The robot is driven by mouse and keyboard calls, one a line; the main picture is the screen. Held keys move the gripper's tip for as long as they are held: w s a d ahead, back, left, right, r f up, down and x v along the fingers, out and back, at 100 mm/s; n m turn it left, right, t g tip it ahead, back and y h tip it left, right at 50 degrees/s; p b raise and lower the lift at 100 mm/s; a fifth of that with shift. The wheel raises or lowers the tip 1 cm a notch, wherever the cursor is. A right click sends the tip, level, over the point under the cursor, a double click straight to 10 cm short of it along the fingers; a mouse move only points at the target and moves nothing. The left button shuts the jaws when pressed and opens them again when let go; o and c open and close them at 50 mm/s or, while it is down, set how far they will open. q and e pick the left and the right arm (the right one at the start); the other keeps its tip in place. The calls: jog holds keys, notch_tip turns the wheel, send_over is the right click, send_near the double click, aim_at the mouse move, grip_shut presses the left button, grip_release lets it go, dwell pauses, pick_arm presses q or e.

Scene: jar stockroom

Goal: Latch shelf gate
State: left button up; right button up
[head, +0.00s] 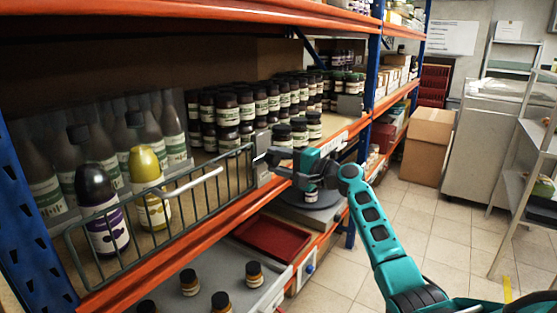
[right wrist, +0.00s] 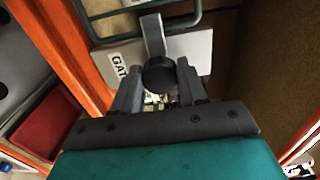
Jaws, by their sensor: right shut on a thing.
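The wire shelf gate (head: 215,182) stands across the front of the shelf bay at the left, with a pale bar handle (head: 192,183) on it. At its right end is a grey latch plate (head: 263,170); in the right wrist view the plate (right wrist: 192,48) bears a label partly reading "GAT". A metal latch lever (right wrist: 153,35) with a black knob (right wrist: 160,74) crosses the plate. My right gripper (head: 283,168) is at the plate, its fingers (right wrist: 158,92) on both sides of the knob and shut on it. My left gripper is not in view.
Dark jars (head: 228,110) fill the shelf to the right. A red tray (head: 272,240) lies below. The aisle floor (head: 425,235) at right is clear.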

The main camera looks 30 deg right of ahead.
dwell(0.4)
jog(key=o, duration=1.1)
jog(key=shift+c, duration=0.2)
jog(key=b+v, duration=0.1)
jog(key=v, duration=1.2)
jog(key=shift+a+f+b, duration=0.1)
jog(key=shift+a+b, duration=0.05)
jog(key=shift+b, duration=0.15)
